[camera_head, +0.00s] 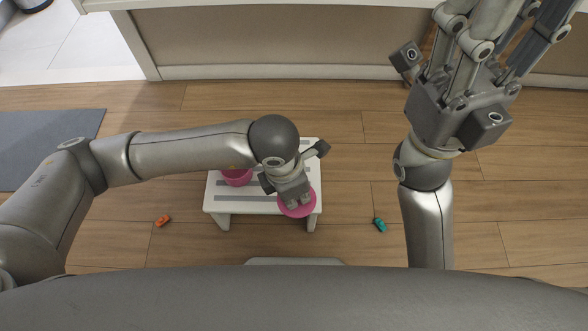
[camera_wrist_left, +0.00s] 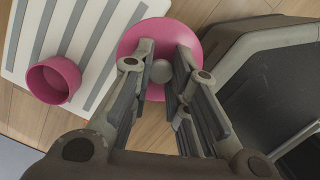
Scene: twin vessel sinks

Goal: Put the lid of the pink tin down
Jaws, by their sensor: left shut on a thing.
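The pink lid (camera_head: 297,210) is a round disc with a pale round knob. It also shows in the left wrist view (camera_wrist_left: 137,42), with its knob (camera_wrist_left: 161,71) between my fingers. My left gripper (camera_wrist_left: 161,66) is shut on the lid by this knob. In the head view my left gripper (camera_head: 295,196) covers part of the lid, over the front right corner of the small stool. I cannot tell whether the lid touches the stool. The open pink tin (camera_head: 237,178) stands on the stool, left of the lid. My right gripper (camera_head: 495,38) is raised at the upper right, its fingertips cut off.
The white stool (camera_head: 258,204) has grey stripes and some bare top between tin and lid. An orange toy car (camera_head: 163,220) and a teal one (camera_head: 380,225) lie on the wooden floor. A grey mat (camera_head: 45,145) is at left, a cabinet (camera_head: 270,45) behind.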

